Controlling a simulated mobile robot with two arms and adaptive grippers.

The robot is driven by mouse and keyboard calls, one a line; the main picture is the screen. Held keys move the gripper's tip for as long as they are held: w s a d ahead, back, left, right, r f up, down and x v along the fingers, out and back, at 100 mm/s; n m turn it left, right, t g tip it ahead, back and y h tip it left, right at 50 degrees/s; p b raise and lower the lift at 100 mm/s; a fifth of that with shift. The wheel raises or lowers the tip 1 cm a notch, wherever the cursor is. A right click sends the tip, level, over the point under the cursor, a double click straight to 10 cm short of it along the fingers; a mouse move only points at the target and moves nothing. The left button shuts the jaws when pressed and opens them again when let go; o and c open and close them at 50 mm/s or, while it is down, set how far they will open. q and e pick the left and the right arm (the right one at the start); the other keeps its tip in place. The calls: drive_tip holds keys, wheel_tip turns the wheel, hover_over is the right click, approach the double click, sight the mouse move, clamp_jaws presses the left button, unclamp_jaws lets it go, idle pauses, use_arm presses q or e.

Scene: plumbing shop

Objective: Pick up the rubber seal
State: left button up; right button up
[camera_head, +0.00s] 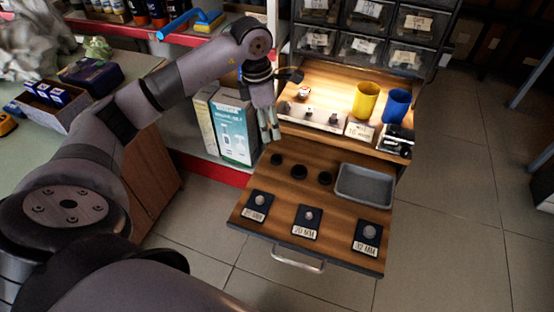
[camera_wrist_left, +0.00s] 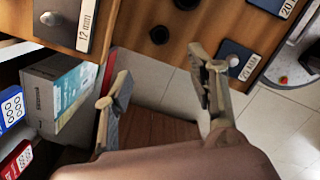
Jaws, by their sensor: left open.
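Several small black round pieces, which look like rubber seals, sit on the pulled-out wooden drawer board; one is at the left (camera_head: 277,159), one in the middle (camera_head: 299,172) and one at the right (camera_head: 325,178). In the left wrist view one black piece (camera_wrist_left: 160,34) shows beyond the fingers, and another is partly cut off by the top edge. My left gripper (camera_head: 269,124) points down above the board's back left corner, apart from the black pieces. In the left wrist view its two fingers (camera_wrist_left: 163,88) are spread with nothing between them. My right gripper is not in view.
A grey tray (camera_head: 364,186) lies right of the black pieces. Dark size-labelled pads, including the 20 MM pad (camera_head: 307,222), line the drawer front. Yellow (camera_head: 366,101) and blue cups (camera_head: 396,106) stand on the shelf behind. A white-and-teal box (camera_head: 234,128) stands left of the gripper.

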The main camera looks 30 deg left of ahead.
use_arm(q)
hover_over(275, 154)
drive_tip(key=s, duration=0.2)
wheel_tip(275, 154, down, 7)
drive_tip(key=shift+w+d+r+b, duration=0.1)
drive_tip(key=shift+b, duration=0.3)
drive_tip(key=shift+w+d+f+b, duration=0.1)
drive_tip(key=shift+f+b, duration=0.05)
drive_tip(key=shift+f, duration=0.85)
drive_tip(key=shift+w+d+f+b, duration=0.15)
drive_tip(key=shift+f, duration=0.8)
drive_tip(key=shift+w+d+f+b, duration=0.1)
drive_tip(key=shift+f+b, duration=0.05)
drive_tip(key=shift+f, duration=0.85)
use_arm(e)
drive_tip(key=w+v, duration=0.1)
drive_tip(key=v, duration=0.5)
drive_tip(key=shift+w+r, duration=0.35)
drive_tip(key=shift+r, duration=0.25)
use_arm(q)
drive_tip(key=c, duration=0.8)
